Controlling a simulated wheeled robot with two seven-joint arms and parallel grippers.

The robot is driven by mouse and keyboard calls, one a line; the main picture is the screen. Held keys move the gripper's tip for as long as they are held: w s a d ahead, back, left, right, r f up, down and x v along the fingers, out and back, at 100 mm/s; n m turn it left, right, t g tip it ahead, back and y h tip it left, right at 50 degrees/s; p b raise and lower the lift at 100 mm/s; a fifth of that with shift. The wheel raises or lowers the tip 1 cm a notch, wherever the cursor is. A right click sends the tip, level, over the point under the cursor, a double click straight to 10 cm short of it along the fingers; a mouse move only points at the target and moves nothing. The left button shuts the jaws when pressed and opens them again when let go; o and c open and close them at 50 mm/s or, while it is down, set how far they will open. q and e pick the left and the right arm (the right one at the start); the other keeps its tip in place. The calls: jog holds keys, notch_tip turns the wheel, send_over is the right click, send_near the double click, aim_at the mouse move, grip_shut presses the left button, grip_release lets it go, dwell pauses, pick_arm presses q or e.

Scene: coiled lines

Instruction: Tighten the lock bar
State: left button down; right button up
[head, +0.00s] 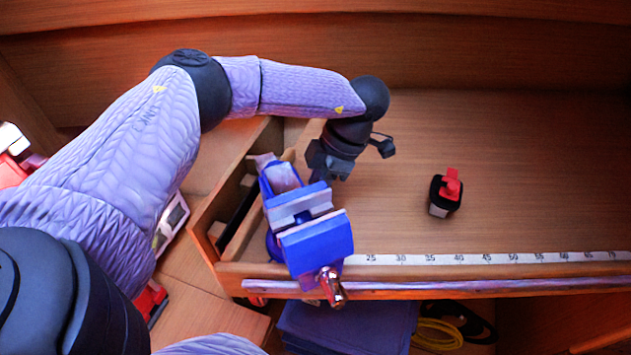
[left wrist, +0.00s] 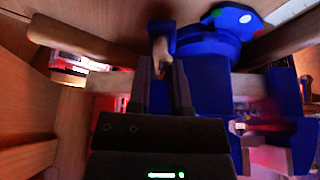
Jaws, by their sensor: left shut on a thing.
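A blue vise (head: 316,245) with pale jaws is mounted at the bench's front edge, left of the middle. Its shiny screw end (head: 332,287) points toward me. My left gripper (head: 322,168) reaches down just behind the vise, its fingertips partly hidden in the head view. In the left wrist view my left gripper's dark fingers (left wrist: 168,75) are closed around a short coppery lock bar (left wrist: 160,50) beside the blue vise body (left wrist: 205,90). The lock bar is hidden in the head view. My right gripper is not in view.
A black and red object (head: 447,192) stands on the bench to the right. A white ruler strip (head: 490,258) runs along the front edge. A wooden compartment (head: 235,205) lies left of the vise. Yellow and black coils (head: 440,332) lie below. The bench's right side is mostly clear.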

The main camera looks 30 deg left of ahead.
pick_arm(q)
jog(key=shift+s+m, duration=0.15)
jog(key=shift+m, duration=0.25)
jog(key=m+t+y, duration=0.1)
jog(key=m, duration=0.2)
jog(key=shift+d+f+p, duration=0.1)
jog(key=shift+p, duration=0.25)
jog(key=shift+s+m+t+y, duration=0.1)
jog(key=shift+m+t+y, duration=0.4)
jog(key=shift+m, duration=1.4)
jog(key=shift+t, duration=0.3)
jog(key=c, duration=0.5)
grip_release()
jog(key=shift+h, duration=0.3)
jog(key=shift+c, duration=0.2)
jog(key=v, duration=1)
jog(key=shift+s, duration=0.15)
